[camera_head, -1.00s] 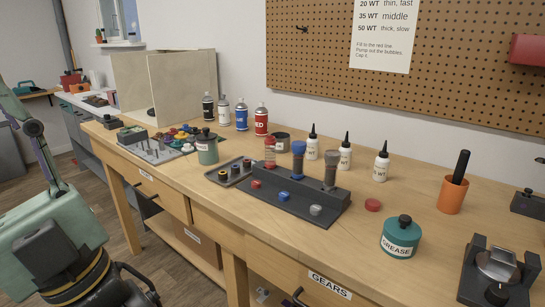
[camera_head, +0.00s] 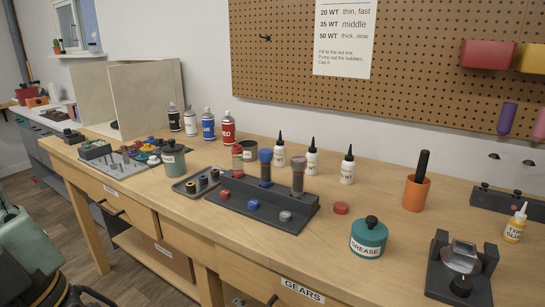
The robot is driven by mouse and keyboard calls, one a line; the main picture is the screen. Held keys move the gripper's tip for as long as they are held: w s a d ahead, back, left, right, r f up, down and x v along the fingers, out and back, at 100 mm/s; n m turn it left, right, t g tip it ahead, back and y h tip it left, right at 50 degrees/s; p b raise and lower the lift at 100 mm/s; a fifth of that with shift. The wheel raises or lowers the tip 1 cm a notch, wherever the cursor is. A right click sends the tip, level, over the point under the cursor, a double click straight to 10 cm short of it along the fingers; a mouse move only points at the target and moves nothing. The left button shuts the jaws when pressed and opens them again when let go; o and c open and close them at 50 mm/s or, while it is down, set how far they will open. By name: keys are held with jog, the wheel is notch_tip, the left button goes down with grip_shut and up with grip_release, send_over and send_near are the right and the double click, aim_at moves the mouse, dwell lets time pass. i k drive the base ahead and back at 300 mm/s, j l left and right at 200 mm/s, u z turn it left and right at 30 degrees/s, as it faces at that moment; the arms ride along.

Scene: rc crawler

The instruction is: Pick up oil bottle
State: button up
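Three white oil bottles with black pointed caps stand upright near the back of the workbench, below the pegboard. The left oil bottle (camera_head: 280,155) is partly hidden behind the shock stand (camera_head: 228,206). The middle oil bottle (camera_head: 312,160) and the right oil bottle (camera_head: 347,170) stand to its right with gaps between them. Their label text is too small to read surely. My gripper is not in view; only part of my own body shows at the lower left.
The stand holds red, blue and grey cylinders in front of the bottles. A red cap (camera_head: 341,208), a teal grease jar (camera_head: 368,240) and an orange cup (camera_head: 416,193) are to the right. Spray cans (camera_head: 228,133) stand at the left. Bare bench lies between the cap and cup.

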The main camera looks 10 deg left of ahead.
aim_at(280, 149)
jog(key=i+j, duration=0.15)
jog(key=j, duration=0.4)
jog(key=i+j, duration=0.1)
jog(key=j, duration=0.45)
jog(key=i+j+z, duration=0.1)
jog(key=j, duration=0.5)
jog(key=i+j, duration=0.15)
jog(key=j, duration=0.4)
jog(key=i+j, duration=0.15)
jog(key=j, duration=0.45)
jog(key=i+j+z, duration=0.1)
jog(key=j, duration=0.45)
jog(key=k+j, duration=0.1)
jog(key=j, duration=0.5)
jog(key=i+j, duration=0.1)
jog(key=i, duration=0.15)
jog(key=i+l, duration=0.15)
jog(key=l, duration=0.15)
